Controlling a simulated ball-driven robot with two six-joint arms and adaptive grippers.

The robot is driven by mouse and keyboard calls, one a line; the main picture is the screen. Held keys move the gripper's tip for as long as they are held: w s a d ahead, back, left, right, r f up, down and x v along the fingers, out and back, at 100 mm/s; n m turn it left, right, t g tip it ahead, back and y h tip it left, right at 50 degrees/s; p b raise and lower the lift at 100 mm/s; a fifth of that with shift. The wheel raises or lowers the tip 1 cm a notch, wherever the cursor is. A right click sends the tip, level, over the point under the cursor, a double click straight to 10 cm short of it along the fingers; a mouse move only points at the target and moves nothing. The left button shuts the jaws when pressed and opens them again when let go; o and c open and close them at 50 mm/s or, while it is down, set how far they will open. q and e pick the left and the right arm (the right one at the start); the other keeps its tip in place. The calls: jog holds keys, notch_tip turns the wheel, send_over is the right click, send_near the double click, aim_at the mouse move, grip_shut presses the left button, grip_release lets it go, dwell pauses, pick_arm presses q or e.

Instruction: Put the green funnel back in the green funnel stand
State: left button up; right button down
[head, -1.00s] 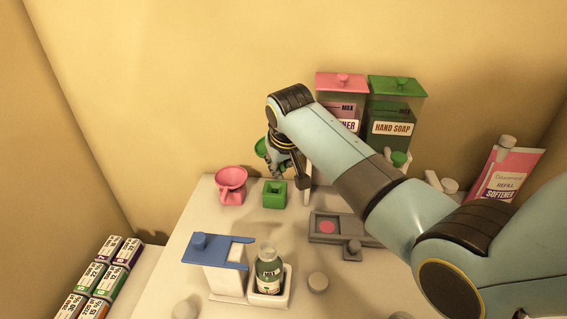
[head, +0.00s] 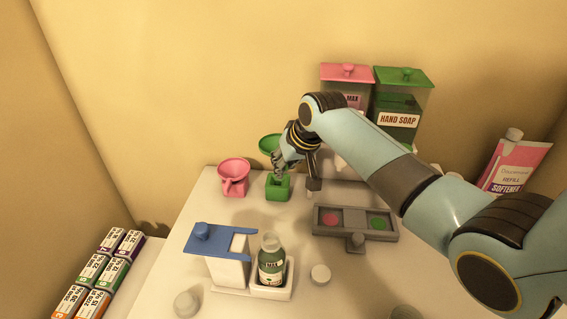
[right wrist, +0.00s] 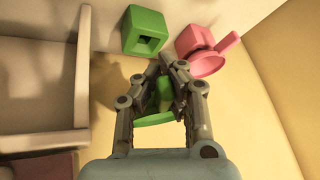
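The green funnel (head: 268,144) is in my right gripper (head: 280,167), held above and a little behind the green funnel stand (head: 278,188). In the right wrist view, the fingers (right wrist: 164,68) are closed around part of the green funnel (right wrist: 150,119), whose spout and handle are partly hidden between them. The green funnel stand, a small block with a square opening, is empty on the table. It also shows in the right wrist view (right wrist: 144,31), apart from the funnel. My left gripper is not in view.
A pink funnel (head: 234,166) sits in a pink stand left of the green stand. A grey tray (head: 343,236) with pink and green discs lies to the right. A blue-topped white dispenser (head: 226,262) and bottle (head: 271,262) stand in front. Green and pink canisters stand behind.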

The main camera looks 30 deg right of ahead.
jog(key=shift+f+b, duration=2.2)
jog(key=shift+f, duration=2)
jog(key=c, duration=1.4)
grip_release()
jog(key=shift+d, duration=0.1)
jog(key=o, duration=0.4)
jog(key=shift+o, duration=0.2)
jog(key=shift+r, duration=0.1)
